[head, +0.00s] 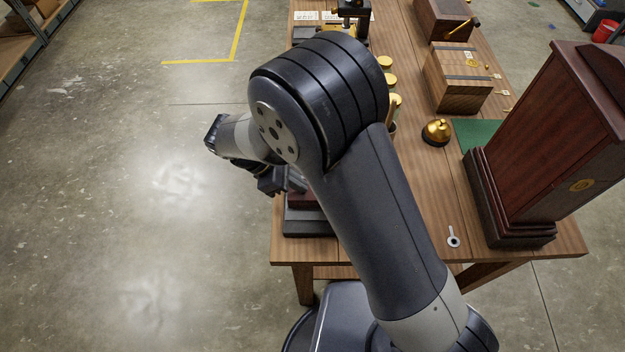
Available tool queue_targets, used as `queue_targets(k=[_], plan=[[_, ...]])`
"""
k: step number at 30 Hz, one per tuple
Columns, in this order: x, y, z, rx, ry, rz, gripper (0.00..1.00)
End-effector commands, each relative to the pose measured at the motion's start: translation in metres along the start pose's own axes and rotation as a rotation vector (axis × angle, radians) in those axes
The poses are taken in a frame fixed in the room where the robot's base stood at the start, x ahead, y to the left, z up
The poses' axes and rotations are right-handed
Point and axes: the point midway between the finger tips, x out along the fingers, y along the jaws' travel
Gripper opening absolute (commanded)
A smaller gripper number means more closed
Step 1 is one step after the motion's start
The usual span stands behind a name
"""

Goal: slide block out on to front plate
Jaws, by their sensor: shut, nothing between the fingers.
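A dark grey plate-like base (308,226) lies at the near left corner of the wooden table, mostly hidden by my arm. A dark red block (300,203) shows just above it, and only a small part is visible. My gripper (284,186) is at the left edge of the table, beside or over the block. It is shut with nothing held. My arm hides most of this spot, so I cannot tell whether the gripper touches the block.
A tall dark red wooden case (550,140) stands at the right of the table (420,185). A brass bell (436,132), a wooden box (458,80), brass cylinders (387,80) and a small key-like metal piece (453,237) are on it. Open floor lies left.

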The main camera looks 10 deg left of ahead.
Motion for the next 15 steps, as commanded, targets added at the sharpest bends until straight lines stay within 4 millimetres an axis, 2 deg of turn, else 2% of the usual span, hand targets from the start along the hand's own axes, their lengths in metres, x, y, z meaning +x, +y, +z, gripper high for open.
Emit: queue_targets(k=[1, 8, 15], plan=[[0.005, -0.002, -0.007, -0.005, 0.011, -0.005, 0.00], [0.005, -0.003, -0.007, -0.005, 0.011, -0.006, 0.00], [-0.009, -0.002, 0.003, -0.005, 0.010, -0.004, 0.00]])
